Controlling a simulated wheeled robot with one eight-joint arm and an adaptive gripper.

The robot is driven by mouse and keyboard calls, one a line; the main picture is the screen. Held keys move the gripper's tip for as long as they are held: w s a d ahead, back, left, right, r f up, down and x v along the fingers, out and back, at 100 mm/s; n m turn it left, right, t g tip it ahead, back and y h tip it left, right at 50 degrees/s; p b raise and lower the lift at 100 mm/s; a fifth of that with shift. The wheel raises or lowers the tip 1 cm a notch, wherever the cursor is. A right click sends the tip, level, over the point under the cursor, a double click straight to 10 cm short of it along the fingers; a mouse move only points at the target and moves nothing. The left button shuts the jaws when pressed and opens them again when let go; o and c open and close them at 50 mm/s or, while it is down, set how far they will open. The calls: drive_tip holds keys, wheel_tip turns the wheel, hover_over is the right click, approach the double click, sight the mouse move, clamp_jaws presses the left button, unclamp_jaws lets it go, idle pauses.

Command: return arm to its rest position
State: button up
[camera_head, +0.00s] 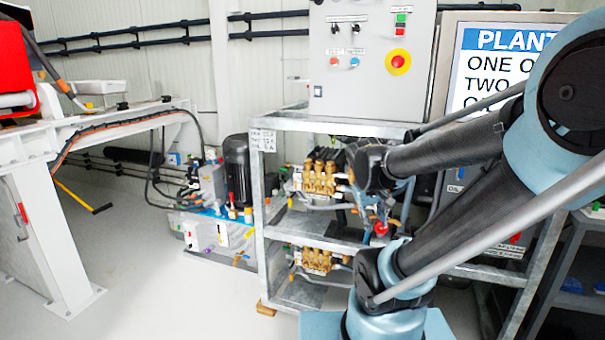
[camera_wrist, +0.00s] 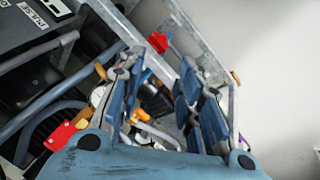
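My arm (camera_head: 455,160) reaches in from the right side of the head view, bent, with its forward links in front of a metal pump rack. My gripper (camera_wrist: 160,62) shows in the wrist view with its two blue fingers apart and nothing held between them. Orange-handled fittings (camera_wrist: 143,118) show through the gap, beyond the fingers. In the head view the gripper is small, beside the rack's upper shelf, and partly hidden by my arm.
The galvanised rack (camera_head: 258,225) holds brass triplex pumps (camera_head: 320,177) on two levels. A grey control box (camera_head: 372,90) with an emergency stop stands above. A red handle (camera_wrist: 158,42) lies just past the fingertips. Open floor (camera_head: 150,290) lies left of the rack.

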drive_tip(key=s+a+f+m+g+y, duration=0.1)
drive_tip(key=s+a+f+m+y, duration=0.1)
drive_tip(key=s, duration=0.8)
drive_tip(key=shift+a+f+y, duration=0.4)
drive_tip(key=shift+f+y, duration=0.2)
drive_tip(key=shift+f, duration=0.25)
